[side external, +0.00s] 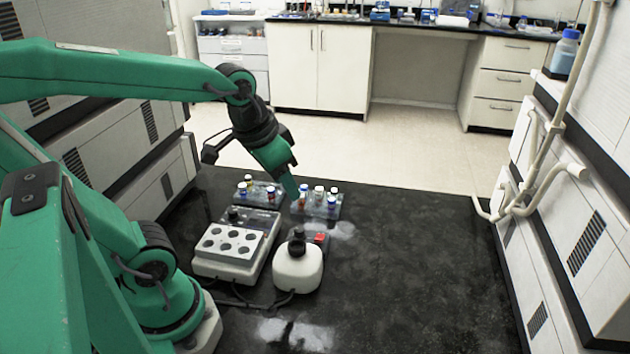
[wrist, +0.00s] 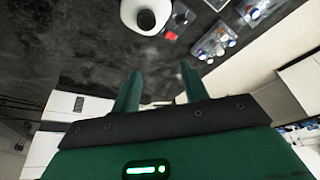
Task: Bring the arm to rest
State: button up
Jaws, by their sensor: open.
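My gripper (side external: 290,188) is green with a dark wrist and points down at the vial racks from above in the side external view. In the wrist view my gripper (wrist: 158,88) shows two green fingers spread apart, with nothing between them. One clear rack (side external: 258,200) holds several small vials with coloured caps, left of the fingertips. A second clear rack (side external: 316,212) with several vials stands just right of them. Whether the fingertips touch anything is hard to tell in the side external view; the gripper hides part of the rack area.
A white block with round wells (side external: 230,243) stands nearer on the black table (side external: 420,270). The table's right half is clear. Cabinets and pipes line the sides.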

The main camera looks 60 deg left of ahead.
jog(key=shift+t, duration=0.7)
jog(key=shift+s+d+r, duration=0.3)
jog(key=shift+s, duration=0.25)
jog(key=shift+s+d+r, duration=0.25)
jog(key=shift+s+r, duration=0.1)
jog(key=shift+s, duration=0.15)
jog(key=shift+s+d+r, duration=0.3)
jog(key=shift+s, duration=0.25)
